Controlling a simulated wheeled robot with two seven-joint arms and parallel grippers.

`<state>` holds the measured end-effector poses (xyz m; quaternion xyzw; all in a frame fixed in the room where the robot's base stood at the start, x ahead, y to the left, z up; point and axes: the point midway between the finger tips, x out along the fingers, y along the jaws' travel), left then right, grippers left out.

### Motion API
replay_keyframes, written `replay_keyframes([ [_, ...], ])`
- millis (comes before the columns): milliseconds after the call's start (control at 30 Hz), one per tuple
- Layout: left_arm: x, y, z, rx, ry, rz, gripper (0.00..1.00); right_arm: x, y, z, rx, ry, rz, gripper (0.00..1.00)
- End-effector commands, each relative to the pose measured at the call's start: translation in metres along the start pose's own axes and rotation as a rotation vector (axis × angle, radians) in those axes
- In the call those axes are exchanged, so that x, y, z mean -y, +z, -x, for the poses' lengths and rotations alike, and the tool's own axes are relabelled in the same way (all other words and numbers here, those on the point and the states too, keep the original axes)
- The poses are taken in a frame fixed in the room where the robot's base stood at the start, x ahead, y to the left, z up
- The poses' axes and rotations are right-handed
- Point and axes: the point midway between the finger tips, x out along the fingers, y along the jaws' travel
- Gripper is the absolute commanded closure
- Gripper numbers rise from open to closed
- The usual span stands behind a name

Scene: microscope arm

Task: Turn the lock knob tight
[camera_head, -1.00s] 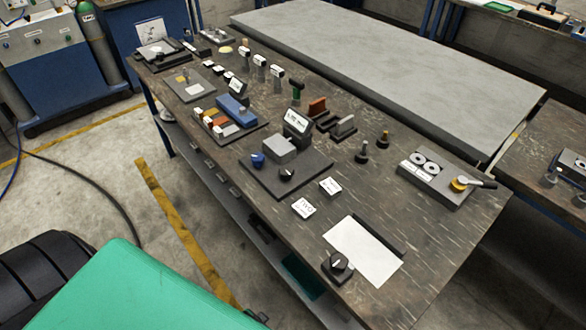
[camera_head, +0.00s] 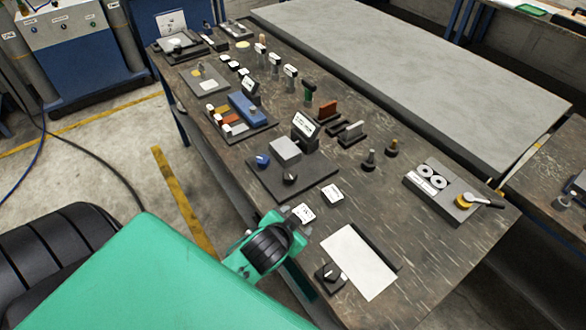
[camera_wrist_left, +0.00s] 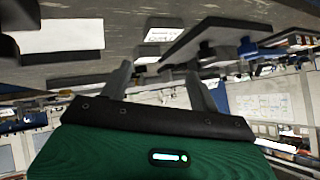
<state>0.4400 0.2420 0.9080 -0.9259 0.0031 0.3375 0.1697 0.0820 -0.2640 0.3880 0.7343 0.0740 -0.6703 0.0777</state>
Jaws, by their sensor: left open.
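Several knobs stand on the workbench (camera_head: 400,268), and I cannot tell which is the lock knob. A black knob (camera_head: 329,272) on a small base stands beside the white sheet (camera_head: 357,262). A black knob (camera_head: 290,178) and a blue knob (camera_head: 262,160) sit on a dark board (camera_head: 320,172). A yellow knob (camera_head: 463,201) with a dark lever sits on a grey block at the right. My left gripper (camera_wrist_left: 158,66) is open and empty in the wrist view, its fingers apart near the bench edge. In the head view my left wrist is beside the near edge, touching nothing clearly.
A blue-topped tray (camera_head: 248,110) and labelled stands fill the far left. A large grey slab (camera_head: 400,75) lies behind the bench.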

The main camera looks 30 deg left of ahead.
Motion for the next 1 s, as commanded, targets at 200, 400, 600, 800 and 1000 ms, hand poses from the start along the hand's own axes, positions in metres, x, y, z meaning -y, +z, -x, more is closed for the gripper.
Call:
replay_keyframes([
  [200,0.017,-0.096,-0.013,-0.370,-0.099,-0.135,0.38,0.001,0.000,0.001,0.001,-0.001,0.000,0.64],
  [400,0.011,-0.191,0.001,-0.780,-0.139,-0.353,0.38,0.001,0.001,0.001,0.002,-0.002,0.000,0.64],
  [600,-0.021,-0.252,0.027,-1.135,-0.091,-0.640,0.38,0.001,0.001,0.002,0.001,-0.002,0.000,0.64],
  [800,-0.060,-0.270,0.041,-1.386,0.040,-0.992,0.38,0.001,0.001,0.002,0.001,-0.001,0.000,0.64],
  [1000,-0.084,-0.253,0.030,-1.487,0.241,-1.390,0.38,0.001,0.001,0.003,0.001,-0.001,0.000,0.64],
])
